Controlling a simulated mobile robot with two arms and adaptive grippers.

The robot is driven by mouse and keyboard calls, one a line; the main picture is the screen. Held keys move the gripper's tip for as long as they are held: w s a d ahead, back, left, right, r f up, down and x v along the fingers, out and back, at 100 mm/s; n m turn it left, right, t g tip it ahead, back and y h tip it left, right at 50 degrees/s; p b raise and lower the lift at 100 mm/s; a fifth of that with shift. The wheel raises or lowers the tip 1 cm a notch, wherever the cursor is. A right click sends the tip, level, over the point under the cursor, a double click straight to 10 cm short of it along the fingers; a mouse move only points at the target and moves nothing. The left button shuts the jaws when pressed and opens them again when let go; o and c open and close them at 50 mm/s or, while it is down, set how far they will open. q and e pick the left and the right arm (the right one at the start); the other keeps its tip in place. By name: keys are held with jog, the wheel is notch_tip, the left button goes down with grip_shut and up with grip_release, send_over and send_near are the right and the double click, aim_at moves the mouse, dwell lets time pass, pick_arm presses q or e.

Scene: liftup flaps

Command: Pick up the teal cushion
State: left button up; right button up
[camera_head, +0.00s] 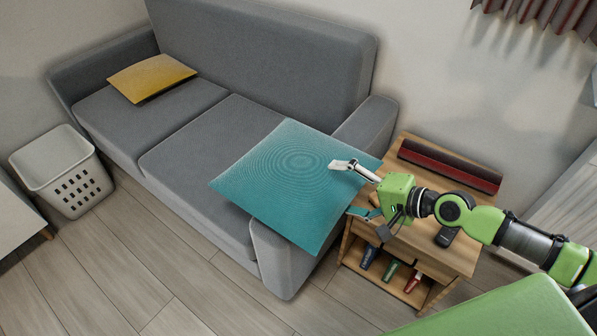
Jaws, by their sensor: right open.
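The teal cushion (282,172) is a flat square with a pattern of rings. It appears over the right end of the grey sofa, covering part of the seat and the armrest. Whether it rests on the sofa or is raised above it, I cannot tell. My right gripper (352,188) is open at the cushion's right corner. One finger shows over the cushion's upper face and the other shows near its lower right edge. Whether the fingers touch the cushion is unclear. My left gripper is not in view.
The grey sofa (190,125) carries a yellow cushion (152,77) at its left end. A wooden side table (462,256) stands right of the sofa, with a dark red long object (450,165) and a black remote (446,236) on top. A white basket (62,172) stands left.

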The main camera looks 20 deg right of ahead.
aim_at(328, 185)
jog(key=shift+r+x, duration=0.2)
jog(key=shift+x, duration=2.3)
jog(key=c, duration=1.6)
